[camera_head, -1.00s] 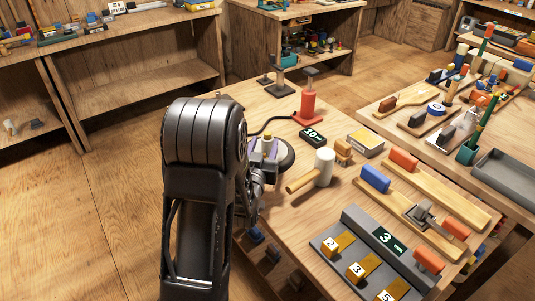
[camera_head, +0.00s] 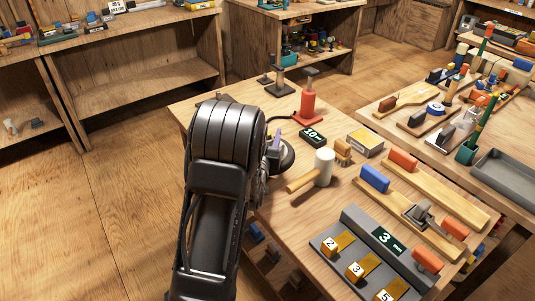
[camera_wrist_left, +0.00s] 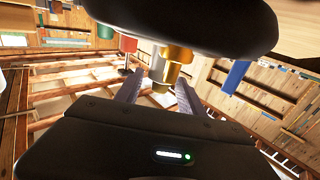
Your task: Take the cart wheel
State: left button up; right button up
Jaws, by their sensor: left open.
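The cart wheel (camera_head: 286,156) is a dark round wheel at the left part of the workbench in the head view, partly hidden behind my left arm. In the left wrist view, a large dark rounded shape, which looks like the wheel (camera_wrist_left: 190,22), fills the top. A brass and grey cylinder (camera_wrist_left: 172,65) projects below it. My left gripper (camera_wrist_left: 158,90) is open, its two fingers pointing toward the cylinder on either side of it. I cannot tell whether they touch. In the head view the left gripper (camera_head: 274,148) is mostly hidden by my arm, right beside the wheel. My right gripper is not in view.
The floor at left is clear.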

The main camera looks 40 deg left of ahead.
pick_arm(q)
grip_shut()
dwell(0.5)
jog(key=shift+r, duration=0.1)
